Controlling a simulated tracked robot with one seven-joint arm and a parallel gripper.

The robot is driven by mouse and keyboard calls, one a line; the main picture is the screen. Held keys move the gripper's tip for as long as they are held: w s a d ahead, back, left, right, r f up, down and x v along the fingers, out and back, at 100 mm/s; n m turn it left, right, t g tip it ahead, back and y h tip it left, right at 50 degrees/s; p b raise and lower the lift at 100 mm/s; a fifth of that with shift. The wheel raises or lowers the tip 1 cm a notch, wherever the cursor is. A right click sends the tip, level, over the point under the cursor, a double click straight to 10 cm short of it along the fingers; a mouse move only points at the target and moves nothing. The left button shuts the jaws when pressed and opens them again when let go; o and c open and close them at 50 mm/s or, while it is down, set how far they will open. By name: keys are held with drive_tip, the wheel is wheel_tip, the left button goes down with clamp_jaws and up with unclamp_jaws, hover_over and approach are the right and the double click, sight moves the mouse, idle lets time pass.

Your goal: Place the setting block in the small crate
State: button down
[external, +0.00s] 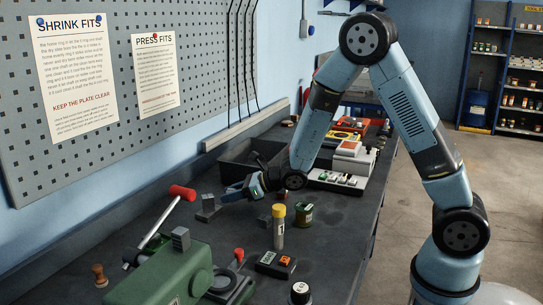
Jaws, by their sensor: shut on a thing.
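My gripper (226,194) reaches left over the bench, low near its back half. It is shut on a small grey block (207,207) at its fingertips, which looks like the setting block. The view is too small to tell whether the block touches the bench top. A dark open-topped box (236,172), which looks like the small crate, stands behind my gripper against the wall side. My gripper and forearm hide part of it, and its inside shows only partly.
A yellow-capped tube (278,228), a green jar (303,213) and a dark box with an orange display (275,264) stand in front of my gripper. A green machine (165,280) with a red-handled lever (182,193) fills the near left. A white device (352,162) stands behind my wrist.

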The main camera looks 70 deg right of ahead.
drive_tip(key=shift+d+f, duration=0.15)
drive_tip(key=shift+d, duration=0.25)
drive_tip(key=d+r+n+y, duration=0.1)
drive_tip(key=d+r, duration=0.3)
drive_tip(key=d+r+y, duration=0.1)
drive_tip(key=d+r, duration=0.4)
drive_tip(key=s+d+r+n+g, duration=0.1)
drive_tip(key=d+r, duration=0.3)
drive_tip(key=shift+d+r+n+y, duration=0.15)
drive_tip(key=shift+r+n+y, duration=0.15)
drive_tip(key=shift+y, duration=0.1)
drive_tip(key=s+d+r+n+g+y, duration=0.1)
drive_tip(key=s+d+r, duration=0.3)
drive_tip(key=s+d, duration=0.25)
drive_tip(key=s+d+r+n+g+y, duration=0.1)
drive_tip(key=s+d+r+n, duration=0.15)
drive_tip(key=s+d, duration=0.4)
drive_tip(key=w+d+f, duration=0.2)
drive_tip(key=w+f, duration=0.4)
drive_tip(key=w+d+f, duration=0.3)
drive_tip(key=w+f, duration=0.3)
drive_tip(key=w, duration=0.1)
drive_tip(key=shift+w+d+f+m, duration=0.15)
drive_tip(key=shift+d+m, duration=0.15)
drive_tip(key=shift+m, duration=0.15)
drive_tip(key=shift+f, duration=0.6)
